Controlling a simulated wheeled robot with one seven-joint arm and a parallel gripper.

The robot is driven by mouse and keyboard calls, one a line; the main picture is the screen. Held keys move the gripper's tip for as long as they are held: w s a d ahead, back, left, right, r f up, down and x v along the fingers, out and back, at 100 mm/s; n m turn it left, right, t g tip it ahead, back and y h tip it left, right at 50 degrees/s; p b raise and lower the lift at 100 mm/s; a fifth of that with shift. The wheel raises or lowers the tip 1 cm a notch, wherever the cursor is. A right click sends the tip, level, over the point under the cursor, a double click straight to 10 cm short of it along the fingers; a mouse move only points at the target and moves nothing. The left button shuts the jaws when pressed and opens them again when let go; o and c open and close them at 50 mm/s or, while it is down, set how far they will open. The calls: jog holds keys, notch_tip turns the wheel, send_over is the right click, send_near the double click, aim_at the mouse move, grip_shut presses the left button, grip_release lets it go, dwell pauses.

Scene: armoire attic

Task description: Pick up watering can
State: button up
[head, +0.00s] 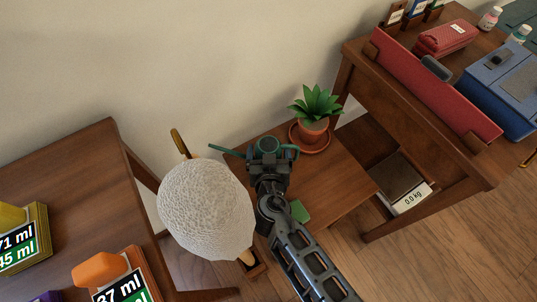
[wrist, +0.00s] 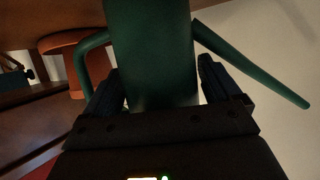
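The green watering can (head: 267,145) stands on the small low wooden table, mostly hidden behind my gripper in the head view. Its spout points left there, and its handle is at the right. In the wrist view the can's body (wrist: 150,50) fills the middle, with the handle at the left and the long spout at the right. My gripper (wrist: 158,75) has one finger on each side of the body. A narrow gap shows at the right finger; contact at the left finger is unclear. The fingers look open around the can.
A potted plant (head: 313,112) on a saucer stands close to the can's right. A pale rough lampshade-like object (head: 206,208) is at the left. The wall is behind.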

aim_at(268, 145)
jog(key=c, duration=0.9)
jog(key=shift+r, duration=0.55)
jog(key=shift+c, duration=0.3)
notch_tip(268, 145, up, 3)
jog(key=shift+r+p, duration=0.1)
jog(key=shift+p, duration=0.55)
jog(key=s+d+r+p, duration=0.1)
jog(key=d+r+p, duration=0.1)
jog(key=d, duration=0.5)
jog(key=s+d+r+p, duration=0.1)
jog(key=s+d+r, duration=0.1)
jog(key=d, duration=0.6)
jog(key=s+d+r+m+h+p, duration=0.1)
jog(key=d+r+p, duration=0.1)
jog(key=d, duration=0.6)
jog(key=shift+s+d+r+p, duration=0.2)
jog(key=shift+s+r+p, duration=0.05)
jog(key=shift+r+p, duration=0.05)
jog(key=shift+f, duration=0.1)
